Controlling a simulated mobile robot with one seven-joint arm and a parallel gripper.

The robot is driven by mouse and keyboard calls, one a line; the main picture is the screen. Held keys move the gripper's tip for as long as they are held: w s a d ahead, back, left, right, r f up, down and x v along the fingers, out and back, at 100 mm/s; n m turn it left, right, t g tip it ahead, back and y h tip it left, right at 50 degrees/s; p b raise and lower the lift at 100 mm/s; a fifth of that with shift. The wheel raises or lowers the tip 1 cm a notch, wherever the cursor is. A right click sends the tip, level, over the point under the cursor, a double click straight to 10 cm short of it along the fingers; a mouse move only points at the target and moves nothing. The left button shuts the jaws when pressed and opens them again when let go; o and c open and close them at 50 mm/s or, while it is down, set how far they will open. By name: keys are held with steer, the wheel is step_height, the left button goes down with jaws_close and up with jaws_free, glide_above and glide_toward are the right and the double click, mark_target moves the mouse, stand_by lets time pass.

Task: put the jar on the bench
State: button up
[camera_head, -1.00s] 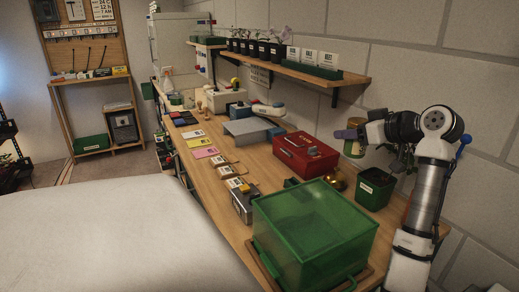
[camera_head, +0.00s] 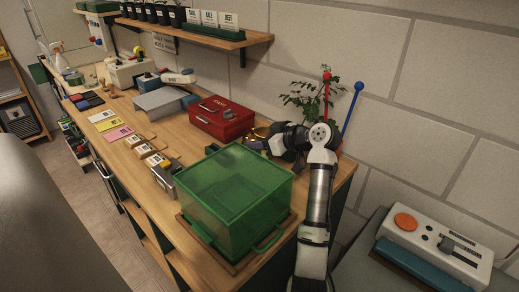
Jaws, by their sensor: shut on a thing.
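The bench (camera_head: 140,185) is a long wooden worktop along the wall. My gripper (camera_head: 257,144) is low over its near right part, just right of the red box and behind the green see-through bin. The jaws show only in part, against dark and brassy shapes. The jar, yellowish with a pale label in the earlier view, does not show clearly now; my wrist and nearby things hide it. My gripper is shut on it. I cannot tell whether the jar touches the bench.
The green see-through bin (camera_head: 235,200) stands on the bench in front of my arm. A red box (camera_head: 222,119) and a brassy object (camera_head: 260,132) stand near my gripper. A leafy plant (camera_head: 315,100) rises behind my wrist. A wall shelf (camera_head: 225,37) holds pots. Seed packets lie farther left.

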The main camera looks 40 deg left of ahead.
mark_target(260, 152)
steer(key=shift+f+p, duration=0.5)
steer(key=shift+f, duration=1.8)
steer(key=o, duration=1)
steer(key=shift+f, duration=0.1)
steer(key=shift+o, duration=0.2)
